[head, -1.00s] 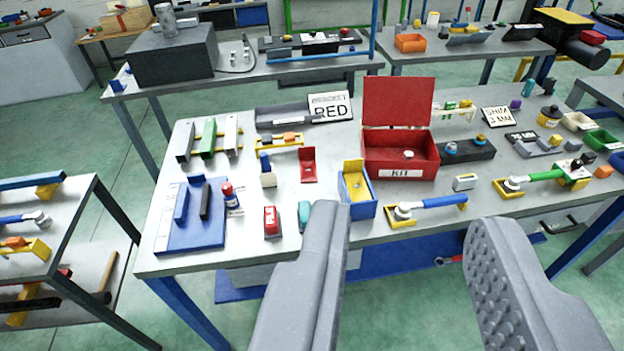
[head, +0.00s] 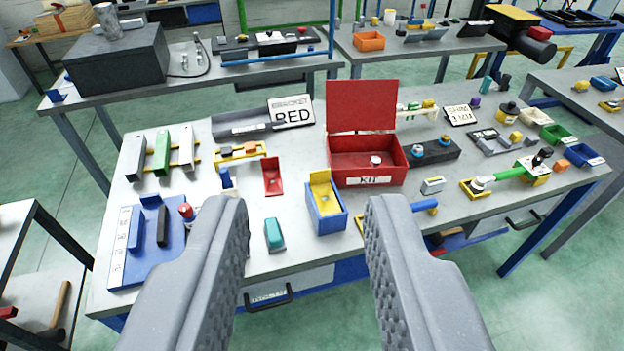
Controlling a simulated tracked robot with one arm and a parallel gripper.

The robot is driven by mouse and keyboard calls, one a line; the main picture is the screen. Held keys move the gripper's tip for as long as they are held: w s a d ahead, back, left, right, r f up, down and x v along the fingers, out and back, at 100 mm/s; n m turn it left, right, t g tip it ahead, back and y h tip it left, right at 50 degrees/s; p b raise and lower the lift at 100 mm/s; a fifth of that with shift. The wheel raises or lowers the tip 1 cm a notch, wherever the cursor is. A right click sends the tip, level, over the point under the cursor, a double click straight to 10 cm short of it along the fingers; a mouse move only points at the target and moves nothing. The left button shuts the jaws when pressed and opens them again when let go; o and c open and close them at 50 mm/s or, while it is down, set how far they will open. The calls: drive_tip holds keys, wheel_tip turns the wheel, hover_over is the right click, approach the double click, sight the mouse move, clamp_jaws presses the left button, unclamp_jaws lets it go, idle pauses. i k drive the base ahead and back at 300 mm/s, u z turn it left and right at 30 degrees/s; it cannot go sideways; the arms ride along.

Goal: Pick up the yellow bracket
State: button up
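The yellow bracket (head: 322,191) is an L-shaped piece with one plate standing upright. It sits in a small open blue bin (head: 327,220) near the front edge of the workbench. My gripper (head: 308,215) is open and empty, its two grey fingers apart in the foreground. The bracket and bin show in the gap between the fingers, farther off than the fingertips. The right finger partly hides a blue-handled tool on a yellow holder behind it. A red bracket (head: 272,177) stands on the bench to the left of the bin.
A red open kit box (head: 367,160) stands behind the bin to the right. A teal block (head: 274,234) sits left of the bin. A blue board (head: 148,245) lies at the left.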

sight(320, 185)
drive_tip(key=i, duration=1.4)
drive_tip(key=z, duration=0.05)
